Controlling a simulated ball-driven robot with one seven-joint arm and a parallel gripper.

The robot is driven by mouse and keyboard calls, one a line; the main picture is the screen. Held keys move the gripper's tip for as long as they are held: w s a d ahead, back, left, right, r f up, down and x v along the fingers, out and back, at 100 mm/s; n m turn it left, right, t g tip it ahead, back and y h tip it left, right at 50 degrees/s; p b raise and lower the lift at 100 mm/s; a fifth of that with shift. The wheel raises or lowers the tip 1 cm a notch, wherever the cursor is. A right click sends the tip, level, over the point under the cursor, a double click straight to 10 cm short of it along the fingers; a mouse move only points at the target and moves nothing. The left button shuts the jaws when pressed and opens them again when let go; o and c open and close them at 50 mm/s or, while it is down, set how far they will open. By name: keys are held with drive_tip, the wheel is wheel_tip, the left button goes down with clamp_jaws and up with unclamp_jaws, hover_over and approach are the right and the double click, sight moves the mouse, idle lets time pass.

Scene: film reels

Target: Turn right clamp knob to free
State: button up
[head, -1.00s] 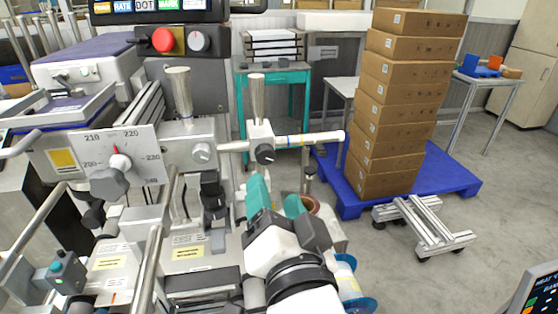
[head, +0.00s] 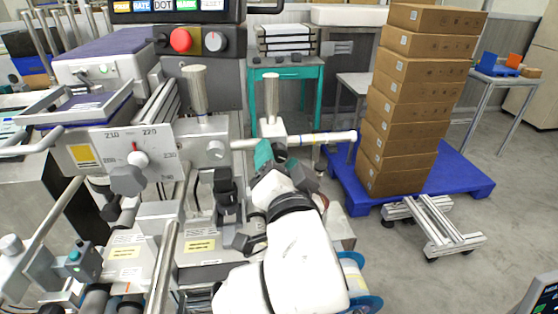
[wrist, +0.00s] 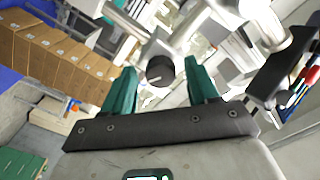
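The right clamp is a pale block (head: 272,127) with an upright post, sitting on a horizontal bar. Its round black knob (wrist: 160,70) shows in the wrist view, ahead of and between my two teal fingertips. My gripper (wrist: 160,82) is open, with a finger on each side of the knob and visible gaps; I cannot tell how deep the fingers reach around it. In the head view my gripper (head: 277,157) is right at the clamp and covers most of the knob.
A dial plate with a grey hexagonal knob (head: 127,180) is left of the clamps. The bar (head: 335,137) sticks out to the right. Stacked cardboard boxes (head: 415,100) stand on a blue pallet (head: 455,185) at right. A blue reel (head: 355,280) is low beside my arm.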

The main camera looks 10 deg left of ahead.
drive_tip(key=c, duration=1)
drive_tip(key=shift+o, duration=0.2)
